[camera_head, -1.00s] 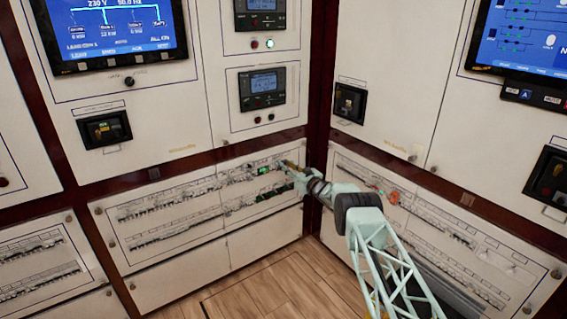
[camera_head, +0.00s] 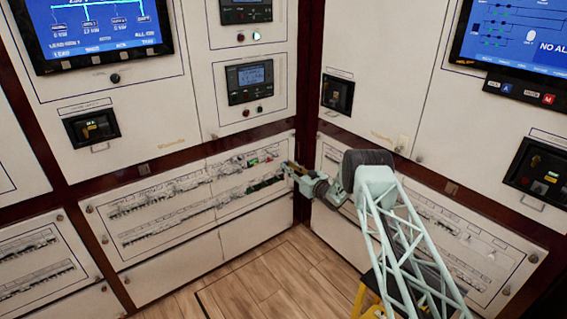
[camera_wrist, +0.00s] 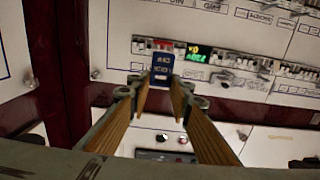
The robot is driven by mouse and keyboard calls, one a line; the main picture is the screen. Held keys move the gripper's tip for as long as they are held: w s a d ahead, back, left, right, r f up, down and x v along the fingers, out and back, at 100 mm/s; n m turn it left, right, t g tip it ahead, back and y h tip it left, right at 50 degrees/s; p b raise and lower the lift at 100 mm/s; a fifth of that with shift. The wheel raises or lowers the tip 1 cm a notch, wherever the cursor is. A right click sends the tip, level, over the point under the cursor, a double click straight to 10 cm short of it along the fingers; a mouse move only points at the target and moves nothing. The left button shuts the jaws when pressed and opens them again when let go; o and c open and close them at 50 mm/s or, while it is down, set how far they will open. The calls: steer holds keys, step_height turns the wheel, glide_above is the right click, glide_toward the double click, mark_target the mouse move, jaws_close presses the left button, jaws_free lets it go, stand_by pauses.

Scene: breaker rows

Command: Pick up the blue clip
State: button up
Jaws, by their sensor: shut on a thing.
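The blue clip (camera_wrist: 161,67) is a small dark blue block with pale markings. It sits between the fingertips of my gripper (camera_wrist: 161,88), which is shut on it, in the wrist view. Behind the clip is a row of breakers (camera_wrist: 235,62) with a red part and a green-lit module (camera_wrist: 199,53); I cannot tell whether the clip touches the row. In the head view my gripper (camera_head: 290,168) is at the right end of the lower left panel (camera_head: 150,262), close to the corner. The clip is too small to make out there.
Two cabinet walls meet at a dark red corner post (camera_head: 302,205) close to my gripper. The right wall's lower panel (camera_head: 470,235) lies behind my arm. Screens and meters are higher up.

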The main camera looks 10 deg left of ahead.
steer(key=shift+v, duration=1.75)
steer(key=v, duration=0.6)
steer(key=shift+d+p, duration=0.2)
steer(key=shift+p, duration=0.2)
stand_by(2.7)
steer(key=v, duration=0.7)
steer(key=shift+p, duration=0.35)
stand_by(0.6)
steer(key=shift+a+r, duration=0.1)
steer(key=shift+r, duration=0.05)
steer(key=shift+r, duration=0.1)
